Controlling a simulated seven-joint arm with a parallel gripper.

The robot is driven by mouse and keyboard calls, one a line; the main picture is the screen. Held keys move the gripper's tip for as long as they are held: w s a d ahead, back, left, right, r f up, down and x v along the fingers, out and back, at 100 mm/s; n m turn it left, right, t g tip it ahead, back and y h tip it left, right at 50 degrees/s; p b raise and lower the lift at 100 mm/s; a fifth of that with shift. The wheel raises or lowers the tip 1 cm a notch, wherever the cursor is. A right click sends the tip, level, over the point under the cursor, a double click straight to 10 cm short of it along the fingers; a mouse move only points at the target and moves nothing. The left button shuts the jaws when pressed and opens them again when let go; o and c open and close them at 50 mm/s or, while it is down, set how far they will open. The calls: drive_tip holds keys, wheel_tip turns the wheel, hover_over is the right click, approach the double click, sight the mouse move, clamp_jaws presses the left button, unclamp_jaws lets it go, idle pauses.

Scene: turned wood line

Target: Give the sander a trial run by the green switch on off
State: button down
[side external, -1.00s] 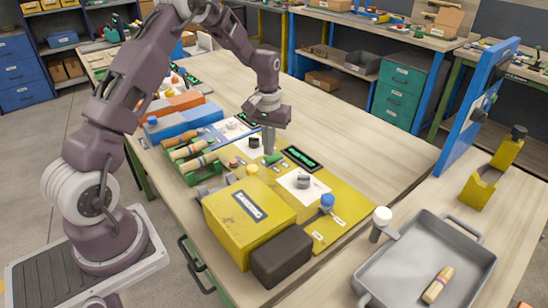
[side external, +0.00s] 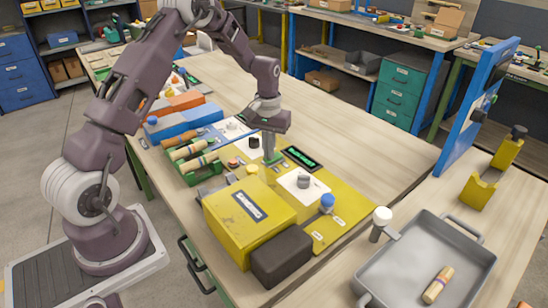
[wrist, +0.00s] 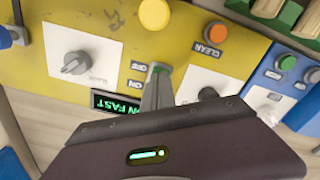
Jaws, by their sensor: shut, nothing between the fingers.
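The green switch (side external: 272,159) stands on the yellow panel (side external: 321,234). In the wrist view only a bit of green (wrist: 161,66) shows at the fingertips, beside the ON and OFF labels. My gripper (side external: 269,156) is shut and points down at the switch; the fingertips (wrist: 160,72) touch it or are very close, I cannot tell which. The switch's tilt is hidden. The panel's display (side external: 300,158) is lit green; in the wrist view the display (wrist: 118,103) is partly covered and its visible text ends in "N FAST".
A yellow box (side external: 238,222) and a dark block (side external: 281,257) stand in front. A grey dial (side external: 303,181), a blue knob (side external: 327,201) and a yellow button (wrist: 154,12) are close by. A blue panel (wrist: 277,85) adjoins.

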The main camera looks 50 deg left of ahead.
drive_tip(key=shift+f, duration=0.1)
drive_tip(key=shift+r, duration=3.55)
drive_tip(key=s+d+r+m+t, duration=0.1)
drive_tip(key=s+d+r, duration=0.4)
drive_tip(key=r, duration=0.2)
drive_tip(key=s+d+r+m+t, duration=0.1)
drive_tip(key=s+d+r+m, duration=0.1)
drive_tip(key=s+d+r, duration=0.45)
drive_tip(key=s+d+r+m+t, duration=0.1)
drive_tip(key=s+d, duration=0.1)
drive_tip(key=s, duration=0.6)
drive_tip(key=s+d+r+m+t, duration=0.2)
drive_tip(key=s, duration=0.7)
drive_tip(key=shift+s+d+r+t, duration=0.15)
drive_tip(key=shift+s+d+t, duration=0.15)
drive_tip(key=shift+d, duration=0.05)
